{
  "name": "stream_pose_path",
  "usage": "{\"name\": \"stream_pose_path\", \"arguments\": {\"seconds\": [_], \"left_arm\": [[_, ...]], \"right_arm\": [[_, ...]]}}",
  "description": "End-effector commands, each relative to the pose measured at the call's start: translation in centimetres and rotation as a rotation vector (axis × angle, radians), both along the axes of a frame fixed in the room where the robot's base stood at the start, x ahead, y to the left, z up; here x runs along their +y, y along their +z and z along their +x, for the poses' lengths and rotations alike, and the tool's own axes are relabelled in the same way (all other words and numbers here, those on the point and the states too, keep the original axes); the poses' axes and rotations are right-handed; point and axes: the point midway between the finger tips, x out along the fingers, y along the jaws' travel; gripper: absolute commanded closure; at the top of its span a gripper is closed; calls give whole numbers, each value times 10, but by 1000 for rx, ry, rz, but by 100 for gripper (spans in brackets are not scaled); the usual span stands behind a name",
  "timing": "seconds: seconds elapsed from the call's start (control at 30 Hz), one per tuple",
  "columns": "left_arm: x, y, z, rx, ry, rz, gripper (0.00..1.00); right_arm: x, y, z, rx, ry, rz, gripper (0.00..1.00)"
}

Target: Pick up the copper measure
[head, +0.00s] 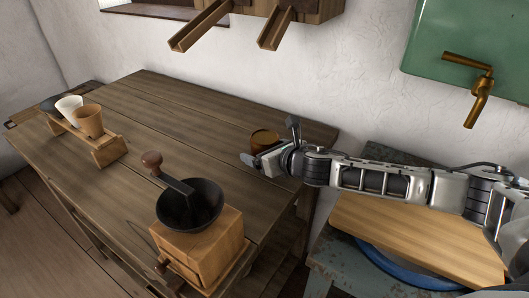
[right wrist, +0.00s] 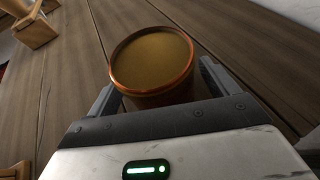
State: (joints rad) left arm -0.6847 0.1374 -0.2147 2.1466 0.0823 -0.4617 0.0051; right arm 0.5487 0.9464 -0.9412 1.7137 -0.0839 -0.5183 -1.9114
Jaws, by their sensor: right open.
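The copper measure (head: 264,140) is a small round copper-coloured cup near the right end of the wooden table. In the right wrist view the measure (right wrist: 152,62) stands upright with its rim and brownish-gold inside showing. My right gripper (head: 270,155) reaches it from the right. In the right wrist view my right gripper (right wrist: 155,90) is open, with one finger on each side of the measure's near part. I cannot tell whether the fingers touch it. My left gripper is not in view.
A coffee grinder (head: 200,245) with a dark bowl and crank stands at the table's front. A wooden rack (head: 110,150) with several cups is at the left. A wooden board (head: 410,235) lies on a blue-grey stand at the right. The middle of the table (head: 185,120) is clear.

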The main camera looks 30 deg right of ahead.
Motion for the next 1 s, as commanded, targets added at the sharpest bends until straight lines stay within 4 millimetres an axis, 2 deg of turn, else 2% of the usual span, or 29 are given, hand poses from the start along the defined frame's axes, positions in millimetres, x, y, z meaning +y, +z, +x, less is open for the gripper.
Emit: {"name": "stream_pose_path", "arguments": {"seconds": [0.23,0.27,0.43,0.5,0.77,1.0], "left_arm": [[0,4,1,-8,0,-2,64],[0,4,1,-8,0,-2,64],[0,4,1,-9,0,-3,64],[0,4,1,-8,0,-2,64],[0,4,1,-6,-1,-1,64],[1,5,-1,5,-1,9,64]], "right_arm": [[0,-2,3,1,-1,-1,14],[0,-2,3,1,-1,-1,17],[0,-2,3,1,-1,-1,64],[0,0,3,-1,-1,-1,73],[0,1,3,-2,-1,-1,73],[0,25,4,-5,0,-2,73]]}}
